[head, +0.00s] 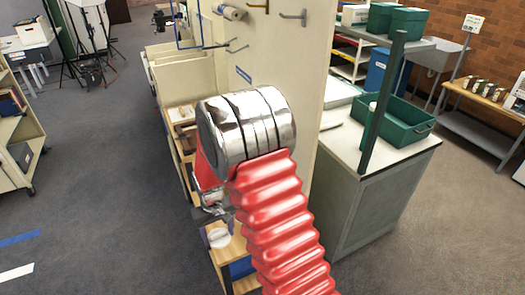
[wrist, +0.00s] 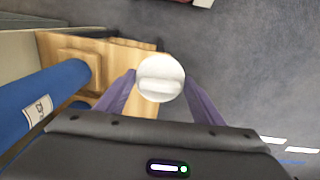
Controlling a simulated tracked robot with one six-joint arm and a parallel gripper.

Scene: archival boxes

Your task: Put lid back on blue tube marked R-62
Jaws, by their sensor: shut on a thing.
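A round white lid (wrist: 160,78) with a raised bar across its face sits between the purple fingers of my gripper (wrist: 160,90) in the wrist view. The gripper is shut on it. A blue tube (wrist: 48,98) lies at the left of that view, apart from the lid, with its end toward the lid. Its white label (wrist: 37,110) is turned and too small to read surely. In the head view the lid (head: 219,238) shows below my arm, over or beside a wooden shelf; my arm hides most of the gripper. A blue piece (head: 241,268) shows lower on the shelf.
A wooden shelf (wrist: 112,52) lies behind the tube and lid; grey floor is open to its right. In the head view, a cream panel (head: 300,100) with hooks and a counter (head: 375,150) with a green tray (head: 405,125) stand right of my arm.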

